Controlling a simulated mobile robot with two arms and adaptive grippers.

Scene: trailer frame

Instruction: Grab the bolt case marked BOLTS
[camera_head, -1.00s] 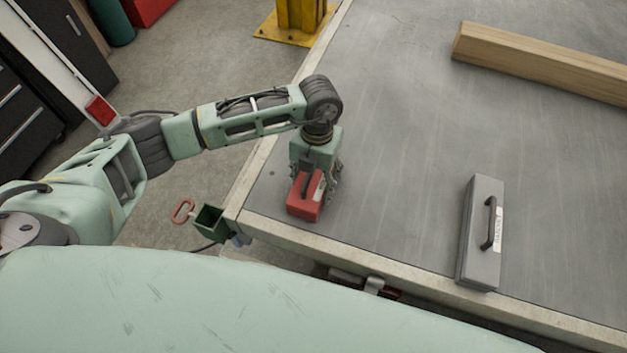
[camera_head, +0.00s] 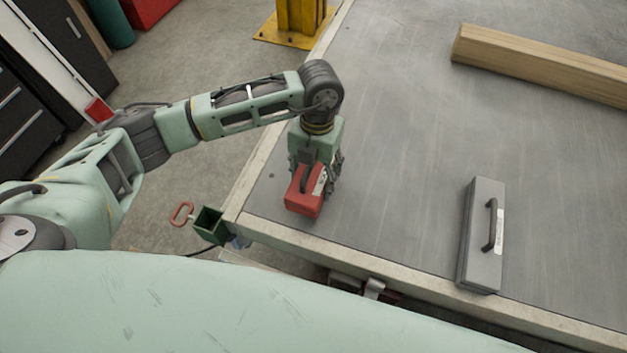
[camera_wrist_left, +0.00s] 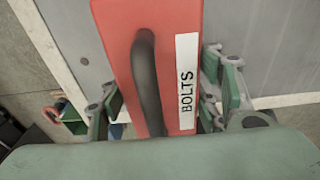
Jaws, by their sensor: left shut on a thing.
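The red bolt case (camera_head: 304,193) has a dark handle and a white label. In the left wrist view the case (camera_wrist_left: 122,62) fills the middle, and its label reads BOLTS. My left gripper (camera_head: 318,172) points down over the case near the trailer bed's left corner. In the left wrist view its fingers lie on both sides of the case, shut on it. I cannot tell whether the case touches the bed. My right gripper is not in view.
A grey case (camera_head: 482,240) with a dark handle stands on the trailer bed (camera_head: 400,150) to the right. A wooden beam (camera_head: 545,66) lies at the back right. A green socket and red ring (camera_head: 182,213) sit off the bed's near left corner. The bed's middle is clear.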

